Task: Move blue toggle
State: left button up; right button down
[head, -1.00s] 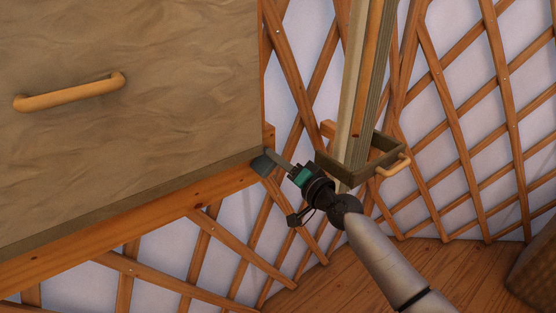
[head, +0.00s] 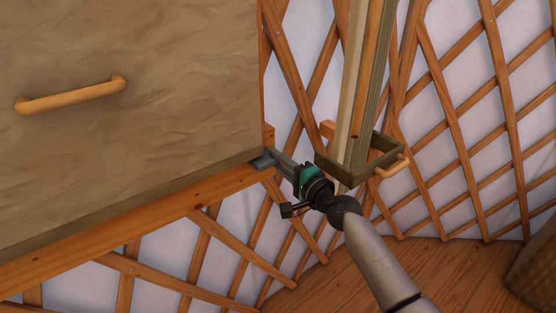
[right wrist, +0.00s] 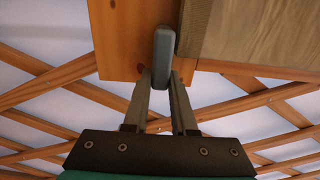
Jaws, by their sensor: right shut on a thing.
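The blue toggle is a small grey-blue rounded bar (right wrist: 164,46) in the right wrist view, at the lower corner of the drab front panel (right wrist: 258,38). In the head view the toggle (head: 262,160) is a small grey-blue shape at that panel's lower right corner. My right gripper (right wrist: 163,76) is shut on the toggle, its two fingers converging on the bar's lower end. In the head view my right gripper (head: 274,159) reaches it from the right. The fingertips partly hide the toggle there. My left gripper is not in view.
The large panel has a wooden handle (head: 70,96) and an orange wooden rail (head: 130,223) beneath it. A small open drab frame with a wooden handle (head: 393,166) hangs by a post (head: 352,100) just right of my gripper. Lattice wall lies behind.

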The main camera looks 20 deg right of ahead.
dwell(0.4)
jog(key=c, duration=0.7)
grip_release()
jog(key=shift+s, duration=0.1)
jog(key=shift+b+v, duration=0.5)
jog(key=shift+v, duration=7)
